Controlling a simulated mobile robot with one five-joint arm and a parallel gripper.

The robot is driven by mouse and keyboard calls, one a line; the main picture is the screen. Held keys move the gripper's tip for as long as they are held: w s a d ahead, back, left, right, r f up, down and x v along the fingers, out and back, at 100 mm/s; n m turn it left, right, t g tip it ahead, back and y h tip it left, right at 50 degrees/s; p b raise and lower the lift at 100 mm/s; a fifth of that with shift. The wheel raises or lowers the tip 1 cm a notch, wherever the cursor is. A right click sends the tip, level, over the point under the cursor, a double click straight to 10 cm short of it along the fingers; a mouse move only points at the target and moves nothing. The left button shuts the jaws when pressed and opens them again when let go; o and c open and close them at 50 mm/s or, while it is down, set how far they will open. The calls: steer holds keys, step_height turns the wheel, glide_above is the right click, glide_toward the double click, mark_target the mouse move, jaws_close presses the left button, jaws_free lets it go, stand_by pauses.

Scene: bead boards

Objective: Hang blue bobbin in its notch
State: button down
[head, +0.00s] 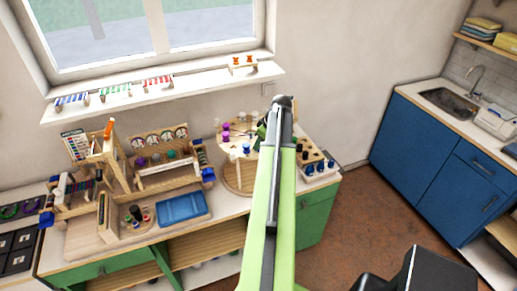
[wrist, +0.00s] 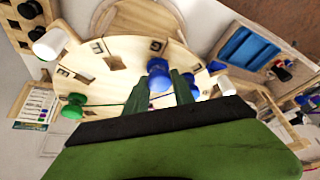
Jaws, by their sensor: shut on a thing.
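The blue bobbin (wrist: 158,76) is between the tips of my gripper (wrist: 160,88), in front of the pale round wooden board (wrist: 130,48). The board has dark slot-like notches (wrist: 115,62) and small marked tags along its rim. My gripper is shut on the bobbin; its fingers hide part of the board. Another blue piece (wrist: 190,86) shows just right of the right finger. In the head view my gripper (head: 259,138) is at the right side of the round board (head: 232,137), and a blue bobbin (head: 246,148) shows just left of it. Which notch is the blue one cannot be told.
A green bobbin (wrist: 75,106) and white bobbins (wrist: 50,43) are around the board. Purple bobbins (head: 226,127) show on it in the head view. A rack of dark and blue pieces (head: 318,167) stands right of it. A blue tray (head: 182,207) and wooden frames stand left.

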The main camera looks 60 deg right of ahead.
steer(key=shift+f, duration=0.2)
steer(key=c, duration=1.1)
jaws_free()
steer(key=shift+r, duration=0.1)
steer(key=shift+o, duration=0.2)
steer(key=shift+r, duration=0.1)
steer(key=shift+r, duration=0.25)
steer(key=p+v, duration=1.1)
steer(key=shift+s+r, duration=0.15)
steer(key=shift+r, duration=0.15)
